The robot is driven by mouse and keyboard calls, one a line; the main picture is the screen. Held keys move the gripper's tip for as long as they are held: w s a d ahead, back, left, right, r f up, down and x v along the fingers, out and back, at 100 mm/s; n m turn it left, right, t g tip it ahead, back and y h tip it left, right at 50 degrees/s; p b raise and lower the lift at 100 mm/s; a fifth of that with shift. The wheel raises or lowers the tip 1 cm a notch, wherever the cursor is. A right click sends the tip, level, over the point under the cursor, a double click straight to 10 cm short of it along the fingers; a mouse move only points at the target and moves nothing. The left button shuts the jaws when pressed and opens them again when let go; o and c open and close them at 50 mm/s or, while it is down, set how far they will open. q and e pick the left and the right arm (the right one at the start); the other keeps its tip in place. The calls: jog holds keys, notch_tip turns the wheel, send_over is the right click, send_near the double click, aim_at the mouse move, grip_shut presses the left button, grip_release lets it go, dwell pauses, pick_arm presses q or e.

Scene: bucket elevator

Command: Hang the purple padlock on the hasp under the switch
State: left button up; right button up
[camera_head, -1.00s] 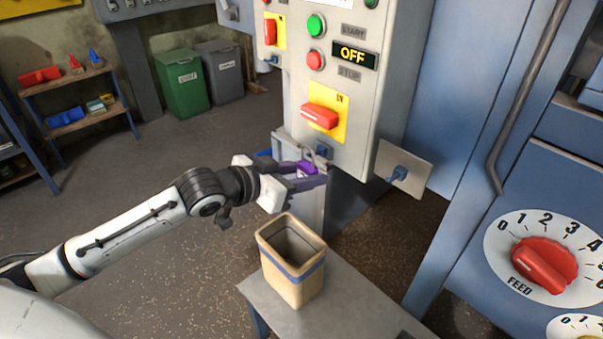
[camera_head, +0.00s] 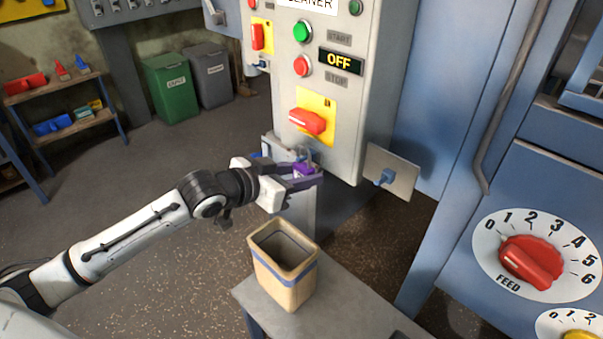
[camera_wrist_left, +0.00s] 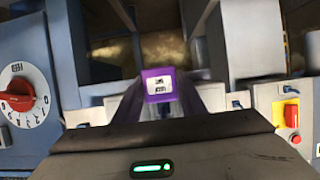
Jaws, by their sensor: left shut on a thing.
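My left gripper (camera_head: 300,178) is shut on the purple padlock (camera_head: 303,170), just below the red switch (camera_head: 308,121) on its yellow plate on the grey control cabinet. The padlock also shows in the left wrist view (camera_wrist_left: 158,85), between the fingers, with a pale label facing the camera. Its shackle is not clear to me. The hasp (camera_head: 304,155) is a small piece under the switch, right by the padlock. I cannot tell whether the padlock touches it. My right gripper is not in view.
A tan bin with a blue band (camera_head: 285,262) stands on a grey table (camera_head: 337,282) below the gripper. A plate with a blue knob (camera_head: 390,174) sits right of the cabinet. A blue machine with a red feed dial (camera_head: 530,262) fills the right side.

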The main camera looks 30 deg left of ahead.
pick_arm(q)
jog(key=shift+f, duration=0.8)
jog(key=o, duration=1.2)
jog(key=shift+s, duration=0.1)
jog(key=shift+s+a+f+p, duration=0.1)
jog(key=shift+s+a+p, duration=0.6)
jog(key=shift+s, duration=0.85)
jog(key=shift+s+a+f+p, duration=0.1)
jog(key=shift+s+a+p, duration=0.3)
jog(key=shift+s+p, duration=0.85)
jog(key=shift+s+a+f+p, duration=0.1)
jog(key=shift+s+a+p, duration=0.4)
jog(key=shift+s, duration=1.35)
